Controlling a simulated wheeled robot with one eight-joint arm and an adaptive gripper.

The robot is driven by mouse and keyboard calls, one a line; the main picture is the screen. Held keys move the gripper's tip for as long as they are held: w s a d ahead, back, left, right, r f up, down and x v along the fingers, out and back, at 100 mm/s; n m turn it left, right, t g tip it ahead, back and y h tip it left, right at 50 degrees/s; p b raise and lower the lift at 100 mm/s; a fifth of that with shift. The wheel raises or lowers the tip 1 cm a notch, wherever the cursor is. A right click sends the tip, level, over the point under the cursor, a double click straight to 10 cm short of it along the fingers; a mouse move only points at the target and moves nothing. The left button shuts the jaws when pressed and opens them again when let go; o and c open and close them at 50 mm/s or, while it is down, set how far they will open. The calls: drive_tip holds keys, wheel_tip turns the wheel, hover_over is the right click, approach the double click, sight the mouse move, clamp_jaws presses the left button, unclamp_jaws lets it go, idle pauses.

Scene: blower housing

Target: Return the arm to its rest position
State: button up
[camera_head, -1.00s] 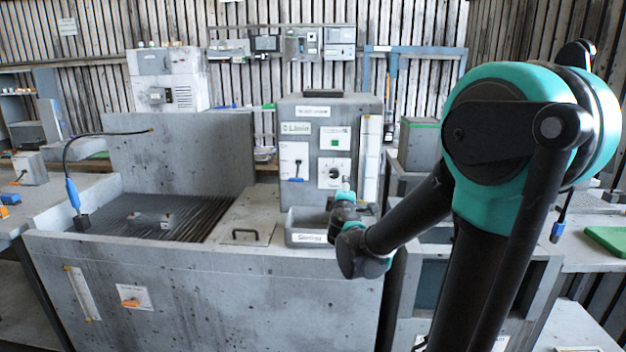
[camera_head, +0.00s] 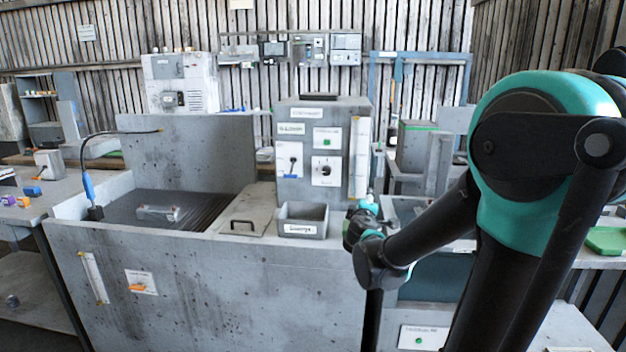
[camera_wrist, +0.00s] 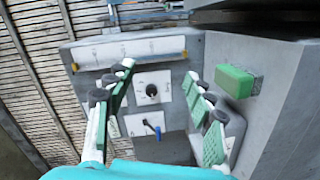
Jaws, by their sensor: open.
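My arm reaches in from the right in the head view and is folded at a teal elbow. My gripper (camera_wrist: 160,108) is open and empty in the wrist view, its green-padded fingers spread apart. It faces the grey control cabinet (camera_wrist: 225,60), which carries a dial and a blue switch and stands apart from the fingers. In the head view the arm's end is just right of the small grey bin (camera_head: 303,221), and the fingers are mostly hidden behind the wrist.
The cabinet (camera_head: 310,115) stands behind the bin. A concrete basin (camera_head: 150,125) with a grooved floor holds a small metal part (camera_head: 160,213). A blue cable stands at its left. A green tray (camera_head: 606,240) lies on the right bench. A shelf with instruments is at the back wall.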

drive_tip(key=s+d+f+m+g+h, duration=0.2)
drive_tip(key=s+d+f+m+g, duration=0.4)
drive_tip(key=s+d+f+m, duration=0.45)
drive_tip(key=s+a+f+m+g+y, duration=0.1)
drive_tip(key=s+a+f+g+y, duration=0.1)
drive_tip(key=s+f, duration=0.4)
drive_tip(key=s+a+f+g+y, duration=0.3)
drive_tip(key=s+a+f+g, duration=0.1)
drive_tip(key=s, duration=0.7)
drive_tip(key=shift+s+a+f+m, duration=0.15)
drive_tip(key=shift+a+f+m, duration=0.2)
drive_tip(key=shift+a+f, duration=0.45)
drive_tip(key=shift+d+f, duration=0.1)
